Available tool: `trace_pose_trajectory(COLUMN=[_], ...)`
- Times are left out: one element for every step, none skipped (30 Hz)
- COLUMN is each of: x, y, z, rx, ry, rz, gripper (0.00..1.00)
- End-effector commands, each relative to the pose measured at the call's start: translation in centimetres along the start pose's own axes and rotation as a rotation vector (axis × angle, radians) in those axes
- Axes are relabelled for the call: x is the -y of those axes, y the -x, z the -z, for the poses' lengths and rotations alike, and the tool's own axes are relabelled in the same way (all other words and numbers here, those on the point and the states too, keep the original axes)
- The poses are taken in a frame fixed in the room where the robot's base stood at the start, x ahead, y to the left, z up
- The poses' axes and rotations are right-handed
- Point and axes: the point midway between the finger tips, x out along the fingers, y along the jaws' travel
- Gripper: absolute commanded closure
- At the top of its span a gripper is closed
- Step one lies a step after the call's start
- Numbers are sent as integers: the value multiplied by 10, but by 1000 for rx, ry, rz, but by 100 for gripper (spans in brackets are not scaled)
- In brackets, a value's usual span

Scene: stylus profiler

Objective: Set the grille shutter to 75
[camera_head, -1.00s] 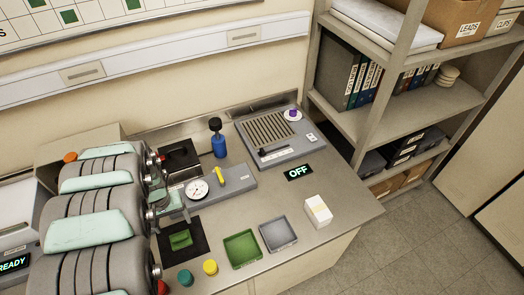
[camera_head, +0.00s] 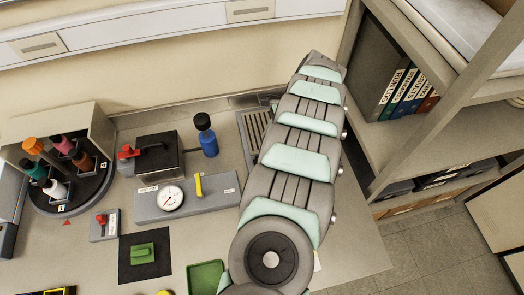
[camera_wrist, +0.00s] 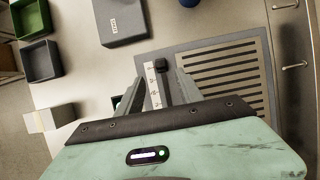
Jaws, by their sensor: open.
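The grille shutter unit is a grey box with a slotted grille (camera_wrist: 222,80), on the right in the wrist view. Beside the grille runs a dark slot with a black slider knob (camera_wrist: 161,64) at its upper end. A white scale strip (camera_wrist: 152,85) lies left of the slot; I cannot read its marks clearly. My gripper (camera_wrist: 160,82) is open, with its fingers on either side of the slot and scale, the knob just beyond the tips. I cannot tell its height over the panel. In the head view my arm hides most of the unit; part of the grille (camera_head: 254,132) shows.
A test box with a dial gauge (camera_head: 171,198) and yellow lever stands left of my arm. A blue bottle (camera_head: 207,140) stands near the grille. A green tray (camera_wrist: 31,19), grey tray (camera_wrist: 40,61) and pale block (camera_wrist: 49,118) lie left in the wrist view.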

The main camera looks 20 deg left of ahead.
Motion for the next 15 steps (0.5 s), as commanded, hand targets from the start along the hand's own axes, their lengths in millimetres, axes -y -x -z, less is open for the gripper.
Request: trace_pose_trajectory(x=[-1, -1, -1, 0, -1, -1, -1, -1, 0, 0, 0, 0, 0, 0, 0], y=[-7, -12, -18, -24, -30, -39, -45, -50, -57, -62, -68, -74, -78, -81, -84], z=[-1, -1, 0, 0, 0, 0, 0, 1, 1, 0, 0, 0, 0, 0, 0], rx=[1, 1, 0, -1, -1, -1, -1, -2, -3, -3, -2, -2, -2, -2, -2], ry=[0, 1, 1, 1, 1, 1, 1, 1, 3, 3, 3, 3, 3, 2, 3], rz=[-3, -3, -2, -2, -1, -2, -2, -1, 1, 2, 2, 0, 0, 0, 0], gripper=[56, 56, 56, 56, 56, 56, 56, 56, 56, 56, 56, 56, 56, 56, 56])
